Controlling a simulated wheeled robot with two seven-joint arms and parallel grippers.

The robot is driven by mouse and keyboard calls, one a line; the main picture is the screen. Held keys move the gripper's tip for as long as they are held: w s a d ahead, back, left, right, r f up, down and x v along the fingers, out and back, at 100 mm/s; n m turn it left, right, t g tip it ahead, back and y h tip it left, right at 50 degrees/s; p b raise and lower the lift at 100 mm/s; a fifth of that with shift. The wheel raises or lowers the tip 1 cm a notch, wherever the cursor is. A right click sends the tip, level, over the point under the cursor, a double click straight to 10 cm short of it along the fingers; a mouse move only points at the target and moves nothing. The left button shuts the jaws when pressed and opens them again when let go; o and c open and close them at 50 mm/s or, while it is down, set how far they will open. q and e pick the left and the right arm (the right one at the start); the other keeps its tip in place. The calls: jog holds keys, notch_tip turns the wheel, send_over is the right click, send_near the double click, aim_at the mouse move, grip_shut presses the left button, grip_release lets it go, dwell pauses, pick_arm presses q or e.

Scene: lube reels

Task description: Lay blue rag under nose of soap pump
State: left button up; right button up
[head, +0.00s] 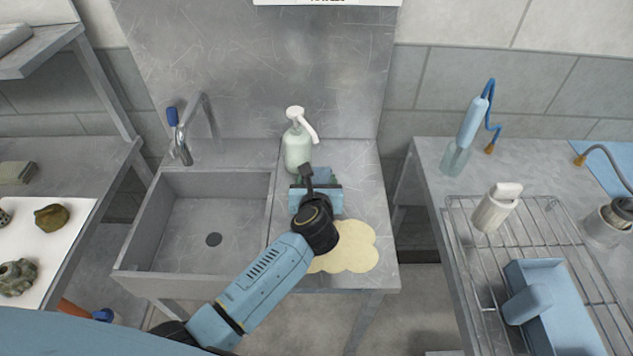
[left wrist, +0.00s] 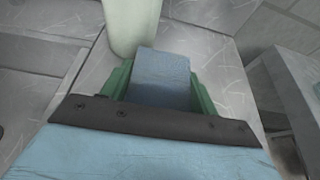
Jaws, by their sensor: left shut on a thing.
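The soap pump (head: 298,148) is a pale green bottle with a white top and a nose slanting down to the right. It stands upright at the back of the steel counter, right of the sink. My left gripper (head: 317,176) is just in front of the bottle and below the nose. In the left wrist view its green fingers (left wrist: 160,88) are shut on the folded blue rag (left wrist: 163,75), with the bottle's lower body (left wrist: 131,22) close beyond. The gripper largely hides the rag in the head view. I cannot tell whether the rag touches the counter. My right gripper is not in view.
A cream scalloped patch (head: 358,246) lies on the counter's front right. The sink (head: 205,265) with its tap (head: 180,140) is to the left. A gap separates the counter from the right table, which holds a wire rack (head: 469,258) and a blue tray (head: 572,325).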

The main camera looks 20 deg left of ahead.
pick_arm(q)
jog(key=o, duration=1.1)
jog(key=shift+f, duration=0.1)
jog(key=p+v, duration=0.1)
jog(key=v, duration=1.1)
